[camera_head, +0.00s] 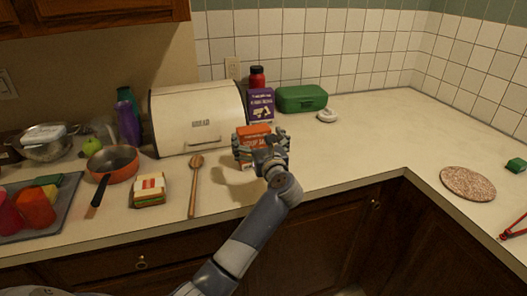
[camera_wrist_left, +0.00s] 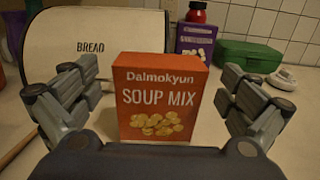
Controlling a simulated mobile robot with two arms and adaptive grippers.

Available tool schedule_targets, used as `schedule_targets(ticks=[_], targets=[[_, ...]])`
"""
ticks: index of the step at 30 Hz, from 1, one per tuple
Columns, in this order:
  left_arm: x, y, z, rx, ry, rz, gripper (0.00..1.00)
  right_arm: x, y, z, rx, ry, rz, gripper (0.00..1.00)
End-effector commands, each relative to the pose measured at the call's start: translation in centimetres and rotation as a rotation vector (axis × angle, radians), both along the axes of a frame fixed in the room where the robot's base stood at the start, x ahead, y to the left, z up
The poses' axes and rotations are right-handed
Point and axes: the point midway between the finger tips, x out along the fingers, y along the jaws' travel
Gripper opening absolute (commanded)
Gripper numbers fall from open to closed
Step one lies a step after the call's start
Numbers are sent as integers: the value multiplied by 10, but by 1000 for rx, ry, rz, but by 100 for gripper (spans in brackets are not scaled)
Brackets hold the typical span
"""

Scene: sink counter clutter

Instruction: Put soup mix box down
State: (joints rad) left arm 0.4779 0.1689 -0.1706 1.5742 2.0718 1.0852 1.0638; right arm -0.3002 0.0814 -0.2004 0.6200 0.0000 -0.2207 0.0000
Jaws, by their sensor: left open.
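The soup mix box (camera_wrist_left: 160,101) is orange-red with white lettering and a picture of yellow pieces. It stands upright on the counter in the left wrist view. In the head view the box (camera_head: 254,131) shows only its upper part; my left gripper hides much of the rest. My left gripper (camera_wrist_left: 160,92) is open, with one finger on each side of the box and a visible gap between fingers and box. In the head view my left gripper (camera_head: 261,148) is at the counter in front of the bread box. My right gripper is not in view.
A cream bread box (camera_head: 198,118) stands behind left of the soup mix. A purple box (camera_head: 261,105), a red-capped bottle (camera_head: 257,78) and a green container (camera_head: 301,99) stand behind. A wooden spoon (camera_head: 194,188) lies at left. The counter to the right (camera_head: 360,140) is clear.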

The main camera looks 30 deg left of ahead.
Motion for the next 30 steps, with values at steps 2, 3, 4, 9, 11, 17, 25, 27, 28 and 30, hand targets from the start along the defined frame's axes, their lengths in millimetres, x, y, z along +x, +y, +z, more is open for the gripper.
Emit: schedule_targets(ticks=[2, 3, 4, 9, 11, 17, 25, 27, 28, 30], targets=[[-12, -15, -4, -7, -2, -4, 100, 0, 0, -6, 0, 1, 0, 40], [-18, -22, -4, -6, -2, -4, 100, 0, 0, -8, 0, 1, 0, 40], [-23, -27, -4, -7, -2, -4, 100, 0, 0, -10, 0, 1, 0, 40], [-44, -50, -3, -4, -2, -1, 100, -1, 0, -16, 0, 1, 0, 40], [-49, -56, -3, -3, -1, -3, 100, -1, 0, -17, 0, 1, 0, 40], [-58, -65, -1, -1, 0, 0, 100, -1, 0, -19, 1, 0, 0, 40], [-60, -65, 1, 26, 4, 0, 100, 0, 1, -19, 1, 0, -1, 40], [-63, -65, 6, 101, 14, 1, 100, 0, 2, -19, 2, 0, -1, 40], [-66, -66, 10, 152, 22, 1, 100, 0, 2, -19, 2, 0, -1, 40], [-72, -71, 21, 320, 49, 1, 100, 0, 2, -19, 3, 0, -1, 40]])
